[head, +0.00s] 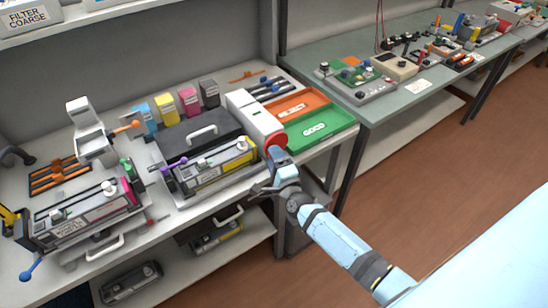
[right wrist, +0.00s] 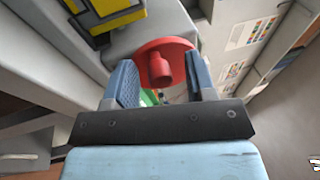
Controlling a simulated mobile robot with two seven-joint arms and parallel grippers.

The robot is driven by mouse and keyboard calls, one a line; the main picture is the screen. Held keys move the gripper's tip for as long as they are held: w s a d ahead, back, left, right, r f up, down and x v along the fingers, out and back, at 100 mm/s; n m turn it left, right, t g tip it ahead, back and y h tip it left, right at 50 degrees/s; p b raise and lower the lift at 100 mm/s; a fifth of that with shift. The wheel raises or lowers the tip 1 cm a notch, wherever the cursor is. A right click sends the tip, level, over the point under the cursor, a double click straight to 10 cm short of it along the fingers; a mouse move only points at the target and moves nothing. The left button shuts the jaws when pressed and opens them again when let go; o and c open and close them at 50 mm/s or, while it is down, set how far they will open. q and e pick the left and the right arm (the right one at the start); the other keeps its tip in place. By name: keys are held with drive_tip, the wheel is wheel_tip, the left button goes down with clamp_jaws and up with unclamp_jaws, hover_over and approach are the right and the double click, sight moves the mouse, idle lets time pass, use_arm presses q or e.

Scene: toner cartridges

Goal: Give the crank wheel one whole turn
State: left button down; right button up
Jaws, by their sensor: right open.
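The crank wheel is a red disc (head: 275,140) on the right end of a white-grey unit (head: 254,117) on the bench. In the right wrist view the red wheel (right wrist: 178,47) fills the space ahead of my right gripper, and its round red knob (right wrist: 160,69) points towards me. My right gripper (head: 277,156) is at the wheel, coming in from the lower right. In the right wrist view its two blue fingers (right wrist: 161,78) are spread apart, one on each side of the knob, with gaps visible. My left gripper is not in view.
A green GOOD tray (head: 338,124) and an orange REJECT tray (head: 313,103) lie right of the unit. A cartridge with a yellow side (head: 215,168) lies in front of a black case (head: 199,138) to the left. A lower shelf (head: 180,270) runs beneath the bench.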

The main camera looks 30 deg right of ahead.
use_arm(q)
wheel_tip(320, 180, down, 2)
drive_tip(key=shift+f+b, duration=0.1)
drive_tip(key=shift+b, duration=1)
use_arm(e)
drive_tip(key=v, duration=1.3)
drive_tip(key=shift+s, duration=0.4)
